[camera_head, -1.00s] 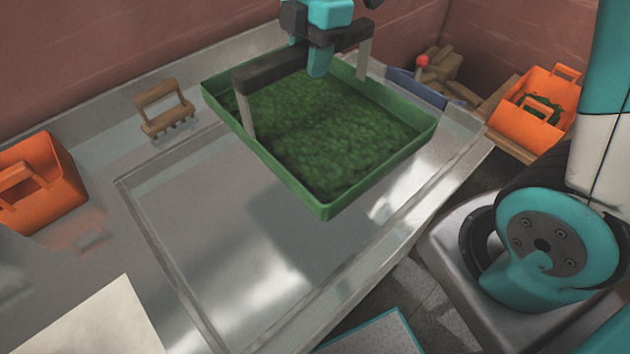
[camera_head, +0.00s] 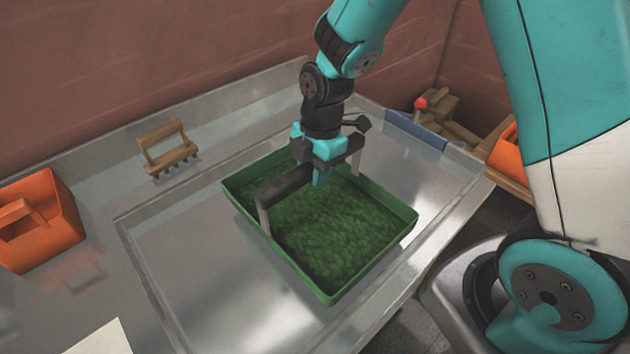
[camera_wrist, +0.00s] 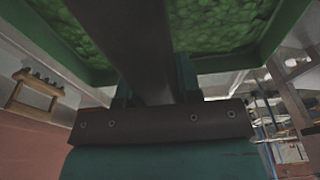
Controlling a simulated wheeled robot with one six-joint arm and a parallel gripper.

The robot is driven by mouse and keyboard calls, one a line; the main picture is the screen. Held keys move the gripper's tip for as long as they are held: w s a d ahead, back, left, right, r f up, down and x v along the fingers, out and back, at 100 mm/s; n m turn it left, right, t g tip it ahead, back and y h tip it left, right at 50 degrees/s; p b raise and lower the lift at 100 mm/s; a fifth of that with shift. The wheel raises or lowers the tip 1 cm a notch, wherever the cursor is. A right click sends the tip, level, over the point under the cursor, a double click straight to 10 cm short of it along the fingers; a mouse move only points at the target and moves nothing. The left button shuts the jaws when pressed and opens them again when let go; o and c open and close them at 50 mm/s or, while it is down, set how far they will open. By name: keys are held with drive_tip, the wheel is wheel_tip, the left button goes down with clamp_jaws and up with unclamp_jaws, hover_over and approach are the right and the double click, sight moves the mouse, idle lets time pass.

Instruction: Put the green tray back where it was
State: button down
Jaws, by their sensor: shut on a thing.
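The green tray (camera_head: 375,268), filled with green leafy-looking material, is over the recessed metal work surface (camera_head: 190,275). My gripper (camera_head: 309,192) spans the tray from above. Its two wide-set fingers are shut on opposite sides of the tray, one at the left wall and one at the far right wall. The tray looks about level and low over the metal; I cannot tell whether its bottom touches. In the wrist view the tray (camera_wrist: 212,65) fills the top, with its green content and walls near the gripper.
A wooden rake-like tool (camera_head: 166,150) stands at the back left, and it shows in the wrist view (camera_wrist: 35,92). An orange bin (camera_head: 38,225) stands at the left. Another orange bin (camera_head: 506,155) and a blue-edged item (camera_head: 415,130) are at the right. Metal left of the tray is clear.

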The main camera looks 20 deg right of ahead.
sight(314, 211)
drive_tip(key=shift+f+p, duration=0.3)
drive_tip(key=shift+f, duration=1.8)
drive_tip(key=shift+f, duration=0.15)
drive_tip(key=c, duration=0.8)
unclamp_jaws()
drive_tip(key=shift+r, duration=0.2)
